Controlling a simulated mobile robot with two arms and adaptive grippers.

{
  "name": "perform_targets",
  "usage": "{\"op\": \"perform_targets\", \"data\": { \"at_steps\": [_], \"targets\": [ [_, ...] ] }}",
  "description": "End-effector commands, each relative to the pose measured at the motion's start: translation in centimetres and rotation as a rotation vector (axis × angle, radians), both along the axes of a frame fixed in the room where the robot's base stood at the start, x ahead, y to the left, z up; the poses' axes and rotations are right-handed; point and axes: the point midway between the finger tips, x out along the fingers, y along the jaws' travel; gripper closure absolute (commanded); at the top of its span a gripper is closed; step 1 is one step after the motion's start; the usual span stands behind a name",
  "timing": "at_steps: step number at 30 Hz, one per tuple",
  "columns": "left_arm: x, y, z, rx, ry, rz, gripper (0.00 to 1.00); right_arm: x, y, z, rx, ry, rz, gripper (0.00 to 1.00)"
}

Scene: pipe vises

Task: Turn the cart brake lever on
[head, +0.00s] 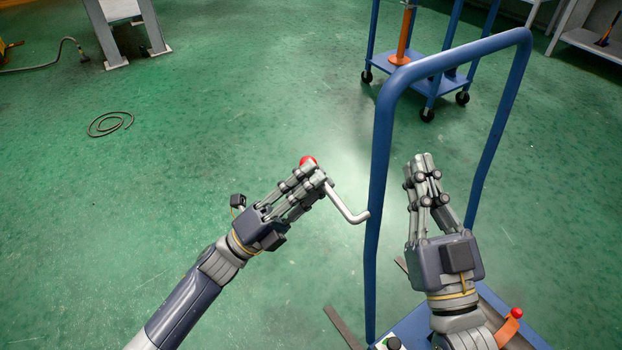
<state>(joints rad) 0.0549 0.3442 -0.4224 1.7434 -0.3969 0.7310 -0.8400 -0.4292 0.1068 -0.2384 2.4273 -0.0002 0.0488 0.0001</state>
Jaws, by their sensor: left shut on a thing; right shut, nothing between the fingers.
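A bent grey lever rod (345,204) with a red ball knob (308,160) extends left from the left post of the cart's blue handle frame (383,130). My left gripper (313,174) is shut on the lever near its red knob, and its fingers partly hide the knob and rod. Whether the rod joins the post directly is hard to tell. My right gripper (424,162) is shut and empty, fingers pointing away, in front of the opening of the handle frame. My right arm hides part of the cart deck (490,300).
An orange piece with a red knob (516,313) is on the cart at lower right. A dark strip (342,327) lies by the cart. Another blue cart (430,85) stands behind the frame.

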Motion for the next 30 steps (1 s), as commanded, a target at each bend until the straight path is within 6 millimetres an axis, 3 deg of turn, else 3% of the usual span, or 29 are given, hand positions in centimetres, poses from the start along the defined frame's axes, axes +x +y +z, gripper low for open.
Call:
{"op": "perform_targets", "data": {
  "at_steps": [10,11,13,14,24,30],
  "targets": [
    [0.3,0.2,-0.2,-0.001,0.009,0.009,1.00,0.0,0.0,0.0,0.001,-0.001,0.000,1.00],
    [0.3,0.3,-0.2,-0.001,0.009,0.009,0.75,0.0,0.0,0.0,0.001,-0.001,0.000,1.00],
    [0.3,0.3,-0.2,0.000,0.010,0.009,0.59,0.0,0.0,0.0,0.001,-0.001,0.000,1.00],
    [0.3,0.2,-0.2,0.000,0.009,0.008,0.57,0.0,0.0,0.0,0.001,-0.001,0.000,1.00],
    [0.0,0.2,-0.3,0.000,0.006,0.004,0.57,0.0,-0.1,0.1,0.000,-0.002,-0.001,1.00],
    [-1.1,2.0,-1.8,0.002,0.009,0.005,0.57,0.0,0.0,0.0,-0.001,-0.001,0.000,1.00]
  ]
}}
